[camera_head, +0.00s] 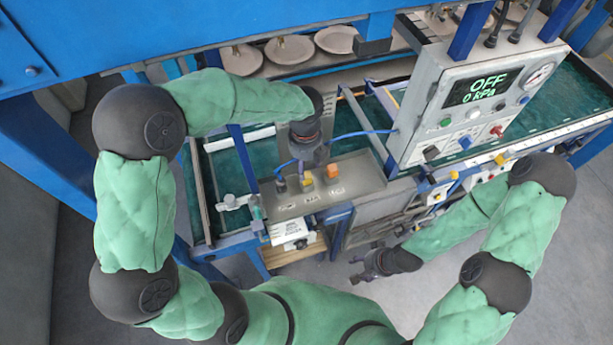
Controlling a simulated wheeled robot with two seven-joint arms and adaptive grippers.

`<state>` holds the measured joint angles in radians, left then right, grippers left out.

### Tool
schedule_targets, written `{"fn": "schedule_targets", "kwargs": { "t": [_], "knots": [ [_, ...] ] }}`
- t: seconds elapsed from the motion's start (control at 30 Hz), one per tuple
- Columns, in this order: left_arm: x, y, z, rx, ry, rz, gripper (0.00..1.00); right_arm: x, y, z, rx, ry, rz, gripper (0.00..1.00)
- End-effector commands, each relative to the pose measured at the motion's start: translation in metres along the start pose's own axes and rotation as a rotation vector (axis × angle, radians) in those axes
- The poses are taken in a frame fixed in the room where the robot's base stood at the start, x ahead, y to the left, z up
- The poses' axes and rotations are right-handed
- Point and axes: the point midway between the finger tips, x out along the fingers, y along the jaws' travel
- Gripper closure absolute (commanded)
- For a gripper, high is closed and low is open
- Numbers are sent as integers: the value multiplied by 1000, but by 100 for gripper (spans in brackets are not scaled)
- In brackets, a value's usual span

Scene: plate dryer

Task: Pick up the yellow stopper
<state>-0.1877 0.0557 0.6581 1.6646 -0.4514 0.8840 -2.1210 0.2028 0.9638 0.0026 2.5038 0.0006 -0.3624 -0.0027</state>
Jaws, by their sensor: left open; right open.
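The yellow stopper (307,180) stands in the grey metal tray (355,185), between a dark stopper (281,186) on its left and an orange stopper (333,171) on its right. My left gripper (305,166) points down just above and behind the yellow stopper. It is open; its fingers are small and partly hidden by the wrist, and I cannot tell whether they touch the stopper. My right gripper (362,268) is open and empty, low in front of the bench and well away from the tray.
A control box (470,95) reading "OFF 0 kPa" stands right of the tray. A clamp-like fitting (235,201) is at the tray's left. Round plates (289,49) line the back under blue beams. The floor (320,272) in front is clear.

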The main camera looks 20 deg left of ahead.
Motion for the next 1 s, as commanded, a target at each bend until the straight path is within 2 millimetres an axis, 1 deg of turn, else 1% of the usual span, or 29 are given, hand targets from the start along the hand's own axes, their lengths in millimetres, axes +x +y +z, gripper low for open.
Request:
{"fn": "schedule_targets", "kwargs": {
  "t": [0.03,0.27,0.5,0.6,0.7,0.9,0.97,1.0],
  "knots": [
    [7,0,0,0,1,1,44,1,0,0,0,0,0,44],
    [21,0,-2,1,1,1,44,1,0,0,0,1,0,44],
    [53,-2,-7,0,1,1,44,3,1,0,0,1,0,44],
    [62,-2,-6,-2,1,0,44,3,1,0,0,1,0,44],
    [66,-3,-6,-2,0,-1,44,3,1,0,0,1,0,44],
    [66,-3,-6,-1,0,-1,44,3,1,0,0,1,0,44],
    [66,-3,-6,-1,0,-1,61,3,1,0,0,1,0,44],
    [66,-3,-6,-1,0,-1,72,3,1,0,0,1,0,44]
  ]
}}
